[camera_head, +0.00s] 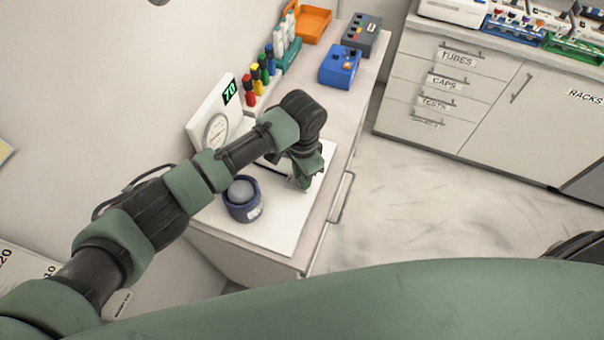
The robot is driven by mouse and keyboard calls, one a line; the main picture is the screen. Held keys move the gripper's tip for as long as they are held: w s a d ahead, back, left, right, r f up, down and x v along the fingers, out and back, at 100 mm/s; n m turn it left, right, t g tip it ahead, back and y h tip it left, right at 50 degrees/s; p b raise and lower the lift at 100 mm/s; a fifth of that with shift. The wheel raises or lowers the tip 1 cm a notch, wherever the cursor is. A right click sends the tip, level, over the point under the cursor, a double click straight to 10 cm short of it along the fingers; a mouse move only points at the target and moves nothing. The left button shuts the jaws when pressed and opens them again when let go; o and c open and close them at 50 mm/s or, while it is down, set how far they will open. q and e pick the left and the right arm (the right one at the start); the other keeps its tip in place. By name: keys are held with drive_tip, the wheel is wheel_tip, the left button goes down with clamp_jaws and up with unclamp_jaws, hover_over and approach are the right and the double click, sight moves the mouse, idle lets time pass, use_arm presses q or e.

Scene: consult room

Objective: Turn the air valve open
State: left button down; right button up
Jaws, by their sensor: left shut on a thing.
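My left gripper (305,178) reaches down over the white mat (280,235) on the counter. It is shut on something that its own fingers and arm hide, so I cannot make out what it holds. A white gauge unit (215,127) with a round dial and a display reading 70 stands behind my left arm. A dark blue round holder (243,206) with a grey ball-shaped top (241,190) stands on the mat, left of the gripper and apart from it. I cannot make out the air valve itself. My right gripper is not in view.
Colour-capped bottles (262,72) line the wall behind the gauge unit. A blue box (341,67), a grey box (362,35) and an orange tray (309,22) stand farther back. A drawer cabinet (470,80) is across the clear floor. The mat's front part is free.

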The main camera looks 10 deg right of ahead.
use_arm(q)
drive_tip(key=shift+m, duration=0.8)
drive_tip(key=shift+d, duration=0.1)
drive_tip(key=c, duration=1.2)
unclamp_jaws()
drive_tip(key=shift+c, duration=0.2)
wheel_tip(320, 180, up, 6)
drive_tip(key=shift+w+r+b, duration=0.1)
drive_tip(key=shift+r+b, duration=0.15)
drive_tip(key=shift+b, duration=0.75)
drive_tip(key=shift+r, duration=0.7)
